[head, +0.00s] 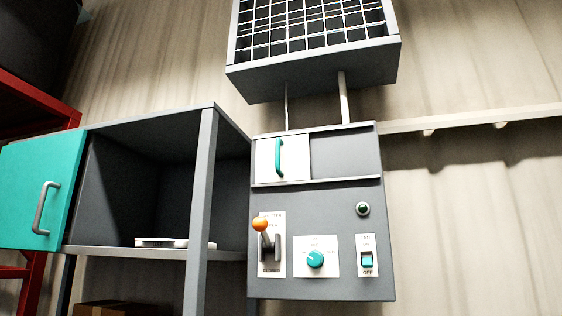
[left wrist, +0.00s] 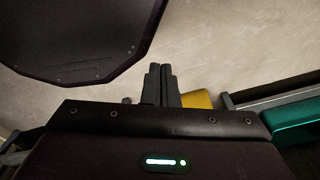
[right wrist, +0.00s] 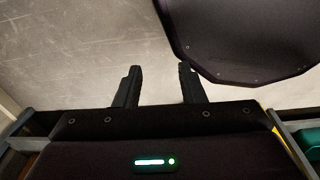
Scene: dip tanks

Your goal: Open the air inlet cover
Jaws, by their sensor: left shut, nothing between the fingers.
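A pale sliding-type panel (head: 266,159) with an upright teal handle (head: 279,157) sits at the left end of a recessed band near the top of the grey control box (head: 320,283). It looks like the air inlet cover. The band to its right shows plain dark grey. Neither gripper shows in the head view. In the left wrist view my left gripper (left wrist: 161,72) has its fingers together with nothing between them. In the right wrist view my right gripper (right wrist: 158,72) has its fingers apart and empty. Neither touches the panel.
The box also carries an orange-knobbed lever (head: 260,224), a teal dial (head: 315,259), a switch (head: 367,260) and a green lamp (head: 363,209). A grid-fronted hood (head: 310,72) hangs above. An open cabinet (head: 208,190) with a teal door (head: 38,180) stands left. A rail (head: 470,118) runs right.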

